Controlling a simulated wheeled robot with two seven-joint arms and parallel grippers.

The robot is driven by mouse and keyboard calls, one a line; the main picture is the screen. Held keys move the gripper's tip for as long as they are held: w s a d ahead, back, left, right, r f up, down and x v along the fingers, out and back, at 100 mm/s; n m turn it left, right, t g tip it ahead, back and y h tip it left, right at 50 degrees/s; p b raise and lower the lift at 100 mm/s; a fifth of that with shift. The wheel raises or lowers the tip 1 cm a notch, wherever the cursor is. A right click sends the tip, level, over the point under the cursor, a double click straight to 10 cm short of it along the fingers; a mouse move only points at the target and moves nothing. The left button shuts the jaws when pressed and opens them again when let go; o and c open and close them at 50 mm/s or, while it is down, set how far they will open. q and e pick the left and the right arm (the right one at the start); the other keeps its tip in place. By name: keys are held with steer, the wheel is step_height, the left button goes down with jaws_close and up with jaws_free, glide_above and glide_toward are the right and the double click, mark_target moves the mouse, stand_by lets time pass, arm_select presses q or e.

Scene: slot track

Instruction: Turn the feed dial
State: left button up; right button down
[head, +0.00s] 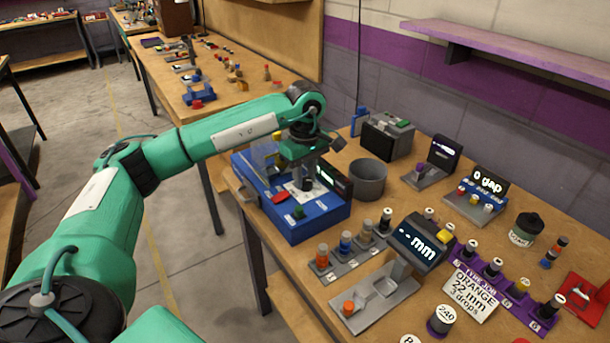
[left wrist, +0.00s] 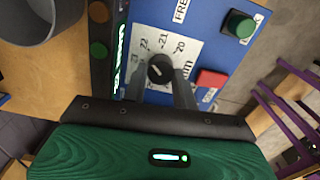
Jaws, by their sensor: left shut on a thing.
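The feed dial (left wrist: 160,68) is a small dark round knob on a white plate (left wrist: 160,42) marked 20, 21 and 22 with mm. It is on top of a blue machine (head: 312,228) at the near left of the table. My left gripper (head: 304,178) comes down over the dial in the head view. In the left wrist view the two grey fingers of this gripper (left wrist: 160,82) are on either side of the knob, shut on it. I cannot tell exactly where the dial points. My right gripper is in neither view.
The machine has a red button (left wrist: 211,79) and a green button (left wrist: 239,24). A grey cup (head: 368,180) stands right beside it. A card (head: 473,291) reads ORANGE, 22 mm, 3 drops. A gauge display (head: 418,241) shows dashes and mm.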

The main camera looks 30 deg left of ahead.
mark_target(305, 179)
arm_select(q)
steer(key=shift+r, duration=0.1)
steer(key=o, duration=1)
step_height(305, 179, up, 14)
steer(key=shift+f, duration=0.15)
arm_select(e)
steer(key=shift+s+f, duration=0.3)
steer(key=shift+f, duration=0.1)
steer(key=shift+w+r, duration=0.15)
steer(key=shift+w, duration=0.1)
